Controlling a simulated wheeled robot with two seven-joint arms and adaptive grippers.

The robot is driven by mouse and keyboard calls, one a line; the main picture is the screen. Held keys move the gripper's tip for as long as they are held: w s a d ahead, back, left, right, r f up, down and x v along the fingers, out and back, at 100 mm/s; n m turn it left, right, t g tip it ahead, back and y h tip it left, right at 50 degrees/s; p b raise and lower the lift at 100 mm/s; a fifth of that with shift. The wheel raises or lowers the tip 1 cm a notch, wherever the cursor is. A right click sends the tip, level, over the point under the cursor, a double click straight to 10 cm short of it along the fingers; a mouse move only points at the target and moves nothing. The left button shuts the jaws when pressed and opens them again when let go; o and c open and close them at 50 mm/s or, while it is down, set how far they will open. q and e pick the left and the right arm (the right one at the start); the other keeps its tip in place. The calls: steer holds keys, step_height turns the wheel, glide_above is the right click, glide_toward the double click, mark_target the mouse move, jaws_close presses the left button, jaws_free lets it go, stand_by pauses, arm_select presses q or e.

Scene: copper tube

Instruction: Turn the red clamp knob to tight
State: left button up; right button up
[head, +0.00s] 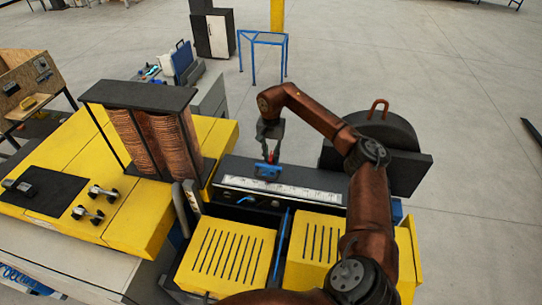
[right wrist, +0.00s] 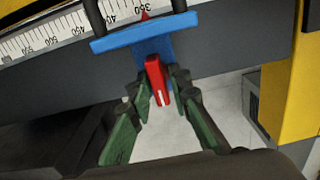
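The red clamp knob (right wrist: 157,82) sits on the blue clamp slider (right wrist: 143,33) and points down in the right wrist view, a pale mark on its lower end. In the head view the knob (head: 271,157) is small, above the blue slider (head: 268,170) on the ruler rail. My right gripper (right wrist: 160,80) is open, its two green-and-dark fingers on either side of the knob. Gaps seem to show beside the knob; I cannot tell if a fingertip touches it. The right gripper (head: 269,138) also shows in the head view, over the knob. My left gripper is not in view.
In the head view, copper coils (head: 155,140) stand left of the rail and a dark round housing (head: 380,140) stands right. Yellow slotted covers (head: 226,255) lie in front.

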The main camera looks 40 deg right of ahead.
jaws_close()
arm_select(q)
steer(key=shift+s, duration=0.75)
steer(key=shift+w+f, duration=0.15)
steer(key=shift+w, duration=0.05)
arm_select(e)
steer(key=shift+r+m, duration=0.1)
steer(key=shift+m, duration=0.5)
steer(key=shift+d+m+b, duration=0.1)
steer(key=shift+m+b, duration=0.45)
steer(key=shift+m, duration=0.55)
steer(key=m+b, duration=0.1)
steer(key=m, duration=0.9)
steer(key=shift+r, duration=0.1)
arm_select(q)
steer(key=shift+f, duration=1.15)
arm_select(e)
steer(key=shift+m, duration=2.3)
arm_select(q)
steer(key=shift+b, duration=0.3)
arm_select(e)
steer(key=shift+r, duration=0.1)
